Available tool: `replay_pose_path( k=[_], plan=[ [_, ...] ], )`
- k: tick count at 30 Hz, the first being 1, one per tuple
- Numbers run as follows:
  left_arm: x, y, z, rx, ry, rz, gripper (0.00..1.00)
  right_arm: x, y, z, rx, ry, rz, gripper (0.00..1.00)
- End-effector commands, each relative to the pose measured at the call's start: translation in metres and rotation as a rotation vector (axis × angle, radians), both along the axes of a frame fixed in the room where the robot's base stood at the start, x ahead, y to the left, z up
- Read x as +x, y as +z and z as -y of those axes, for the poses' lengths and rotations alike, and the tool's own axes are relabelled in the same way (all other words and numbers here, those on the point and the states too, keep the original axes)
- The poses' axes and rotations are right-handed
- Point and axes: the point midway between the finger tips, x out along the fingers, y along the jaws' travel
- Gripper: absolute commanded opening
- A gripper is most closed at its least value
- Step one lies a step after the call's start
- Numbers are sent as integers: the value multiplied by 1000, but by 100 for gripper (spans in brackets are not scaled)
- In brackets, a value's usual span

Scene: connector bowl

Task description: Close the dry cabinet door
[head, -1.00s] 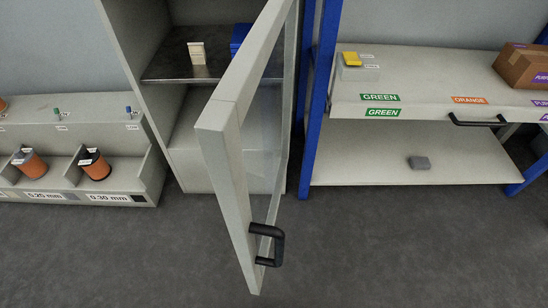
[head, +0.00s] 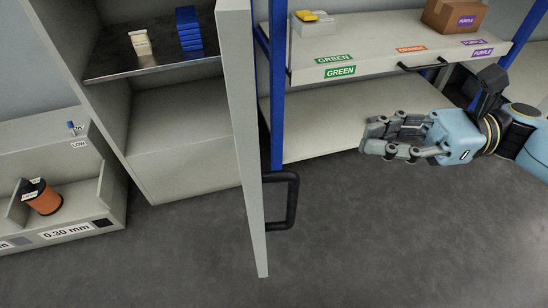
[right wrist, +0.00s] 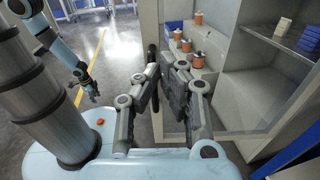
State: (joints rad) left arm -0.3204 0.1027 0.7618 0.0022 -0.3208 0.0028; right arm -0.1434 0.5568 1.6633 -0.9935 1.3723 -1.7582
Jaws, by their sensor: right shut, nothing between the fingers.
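The dry cabinet stands open at the left of the head view. Its door (head: 238,120) is swung out toward me and shows nearly edge-on. A black bar handle (head: 292,200) is on the door's right face, low down. My right gripper (head: 368,137) is to the right of the door and handle, clear of both in this view, with its fingers pointing left. It is shut and empty. Its fingers also show in the right wrist view (right wrist: 168,70), in front of the cabinet. My left gripper (right wrist: 90,88) shows small in the right wrist view; its jaws are too small to judge.
The cabinet shelf (head: 112,68) holds a small cream item (head: 140,42) and blue boxes (head: 188,30). A blue-framed rack (head: 310,125) stands right behind the door. A spool rack (head: 85,205) is at the left. The floor (head: 360,240) in front is clear.

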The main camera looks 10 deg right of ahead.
Motion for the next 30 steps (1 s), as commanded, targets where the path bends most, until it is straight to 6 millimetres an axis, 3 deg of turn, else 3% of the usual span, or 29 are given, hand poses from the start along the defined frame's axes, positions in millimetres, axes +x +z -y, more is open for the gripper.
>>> replay_pose_path(
  k=[18, 24, 30],
  plan=[
    [1, 0, -1, 1, -1, 1, 40, 19, 3, -114, 9, -6, -1, 0],
    [1, 0, -1, 1, -1, 0, 40, 21, 2, -131, 7, -5, -2, 0],
    [0, 0, -1, 1, -1, -1, 40, 22, 2, -133, 4, -5, -2, 0]
  ],
)
